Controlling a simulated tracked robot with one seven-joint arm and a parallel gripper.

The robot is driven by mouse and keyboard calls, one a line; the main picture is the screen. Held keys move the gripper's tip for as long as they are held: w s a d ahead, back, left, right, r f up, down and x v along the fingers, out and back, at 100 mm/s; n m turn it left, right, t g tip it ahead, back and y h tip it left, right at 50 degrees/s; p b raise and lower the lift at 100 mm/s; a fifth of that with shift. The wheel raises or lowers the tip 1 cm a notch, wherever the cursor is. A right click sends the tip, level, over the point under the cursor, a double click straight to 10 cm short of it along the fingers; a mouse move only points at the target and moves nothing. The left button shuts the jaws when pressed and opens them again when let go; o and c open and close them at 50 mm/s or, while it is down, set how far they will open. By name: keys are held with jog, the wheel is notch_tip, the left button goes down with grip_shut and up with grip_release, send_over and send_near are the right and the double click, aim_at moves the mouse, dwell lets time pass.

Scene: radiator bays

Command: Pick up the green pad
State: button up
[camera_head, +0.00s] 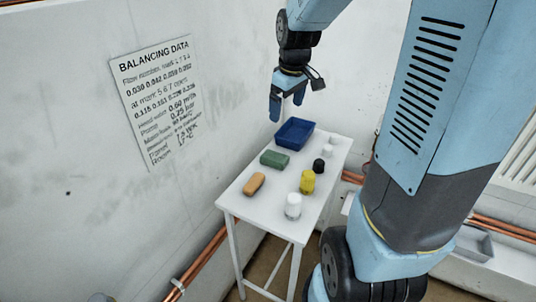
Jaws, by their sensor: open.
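The green pad (275,159) is a small block lying on the white table (247,204), near its left edge and just in front of the blue tray. My gripper (287,111) hangs above the far end of the table with its fingers pointing down. It is open with nothing between the fingers. It is above and beyond the pad, apart from it. The pad is fully in view.
A blue tray (281,141) stands behind the pad. An orange block (254,184) lies in front of it. A yellow item (307,182), a white jar (293,206), a black item (319,165) and a small white item (327,151) stand to the right. The wall (215,130) runs along the left.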

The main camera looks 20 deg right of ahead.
aim_at(274, 155)
jog(key=w+f+n, duration=0.1)
jog(key=w+f, duration=0.1)
jog(key=f, duration=0.5)
jog(key=w+f+g, duration=0.1)
jog(key=w+f, duration=0.2)
jog(key=f, duration=0.5)
jog(key=w+f+n+y, duration=0.1)
jog(key=w+f, duration=0.2)
jog(key=f, duration=0.5)
jog(key=shift+w+a+n, duration=0.15)
jog(key=shift+a+n, duration=0.05)
jog(key=shift+n, duration=0.1)
jog(key=shift+c, duration=0.4)
jog(key=c, duration=1.1)
jog(key=shift+c, duration=0.2)
jog(key=shift+r, duration=0.6)
jog(key=s+d+r, duration=0.2)
jog(key=s+r, duration=0.9)
jog(key=s, duration=0.3)
jog(key=shift+d+r, duration=0.25)
jog(key=shift+r, duration=0.1)
